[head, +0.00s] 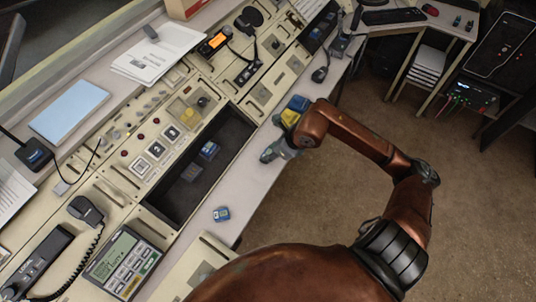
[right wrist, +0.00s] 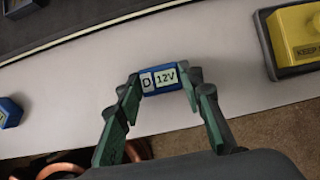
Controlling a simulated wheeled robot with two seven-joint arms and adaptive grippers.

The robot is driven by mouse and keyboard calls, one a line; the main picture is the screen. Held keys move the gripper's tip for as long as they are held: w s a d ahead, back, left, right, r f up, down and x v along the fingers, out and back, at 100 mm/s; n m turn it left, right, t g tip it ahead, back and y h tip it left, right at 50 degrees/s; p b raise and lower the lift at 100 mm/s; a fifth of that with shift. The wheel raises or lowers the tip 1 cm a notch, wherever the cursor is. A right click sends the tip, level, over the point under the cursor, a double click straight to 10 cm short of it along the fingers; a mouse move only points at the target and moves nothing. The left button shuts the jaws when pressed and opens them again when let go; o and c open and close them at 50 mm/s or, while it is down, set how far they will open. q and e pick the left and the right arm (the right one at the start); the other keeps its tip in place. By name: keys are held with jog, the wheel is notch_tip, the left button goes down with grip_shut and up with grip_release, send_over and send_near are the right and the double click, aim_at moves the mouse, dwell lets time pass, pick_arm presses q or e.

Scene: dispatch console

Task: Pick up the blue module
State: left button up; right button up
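A blue module (right wrist: 163,79) with labels reading "D" and "12V" is in the right wrist view. It sits between the two fingertips of my right gripper (right wrist: 161,84), which bear on its left and right sides with no clear gap. In the head view my right gripper (head: 276,150) is over the light strip at the console's front edge, and it hides the module. I cannot tell whether the module still rests on the strip. A second blue module (head: 221,213) lies on the strip, nearer me. Another (head: 209,150) is in the dark recess. My left gripper is not in view.
A yellow box (right wrist: 297,34) on a dark base stands on the strip to the right in the wrist view. A blue item (head: 299,103) is beyond it in the head view. The dark recess (head: 185,190) lies left of the gripper. Open floor (head: 330,205) is to the right.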

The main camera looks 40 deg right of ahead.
jog(key=c, duration=0.6)
jog(key=shift+r, duration=0.6)
notch_tip(320, 180, up, 3)
jog(key=shift+f+p, duration=0.1)
jog(key=shift+p, duration=0.6)
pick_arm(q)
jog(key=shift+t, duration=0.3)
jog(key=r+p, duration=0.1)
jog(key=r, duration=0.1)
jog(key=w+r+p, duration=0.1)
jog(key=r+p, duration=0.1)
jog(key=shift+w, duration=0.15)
pick_arm(e)
jog(key=s+a+r, duration=0.9)
jog(key=s+a, duration=0.1)
